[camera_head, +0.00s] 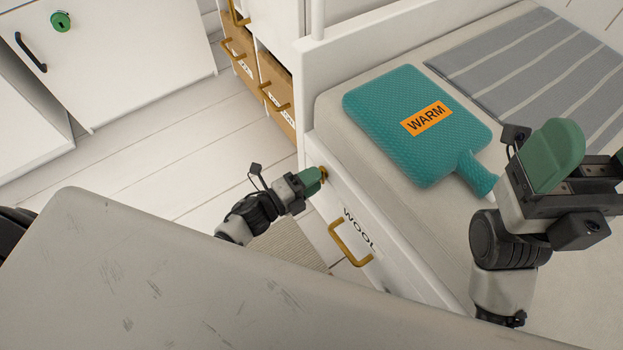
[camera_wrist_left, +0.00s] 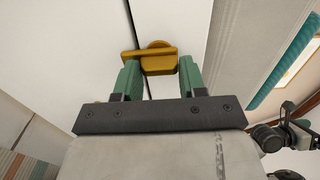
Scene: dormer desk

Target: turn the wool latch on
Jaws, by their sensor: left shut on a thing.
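The wool latch (camera_head: 324,173) is a small brass turn-piece on the white drawer front, above the WOOL label (camera_head: 359,228). In the left wrist view the latch (camera_wrist_left: 157,58) shows as a brass disc with a bar lying crosswise in the picture. My left gripper (camera_head: 318,176) reaches the latch and is shut on it, its green fingers on either side in the left wrist view (camera_wrist_left: 159,75). The fingers hide part of the latch in the head view. My right gripper (camera_head: 590,160) is raised over the bed at the right, its green fingers apart and empty.
The WOOL drawer has a brass handle (camera_head: 349,245). A teal hot-water bottle (camera_head: 415,120) labelled WARM lies on the bed above. A scuffed grey surface (camera_head: 160,270) fills the lower foreground. Tan drawers (camera_head: 275,95) stand behind; white floor (camera_head: 150,150) is clear at left.

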